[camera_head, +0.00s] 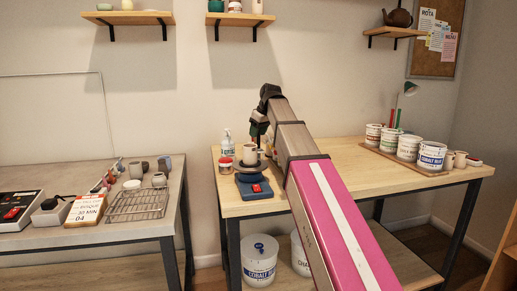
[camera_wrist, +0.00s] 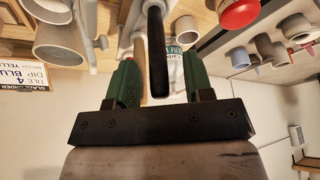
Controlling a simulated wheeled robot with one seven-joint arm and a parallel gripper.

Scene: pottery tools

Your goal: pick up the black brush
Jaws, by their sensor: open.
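In the wrist view, the black brush (camera_wrist: 157,52) shows as a long dark handle with a paler part at its upper end in the picture. It lies between the two green fingers of my gripper (camera_wrist: 160,62), with a visible gap on either side. My gripper is open and not closed on it. I cannot make out the brush there; my arm and gripper cover that spot.
A red-lidded jar (camera_head: 225,165) and a clear bottle (camera_head: 228,142) stand close left of the scale. Labelled buckets (camera_head: 432,155) fill a tray at the table's right. A second table (camera_head: 120,238) with a wire rack (camera_head: 138,205) stands left, across a gap.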

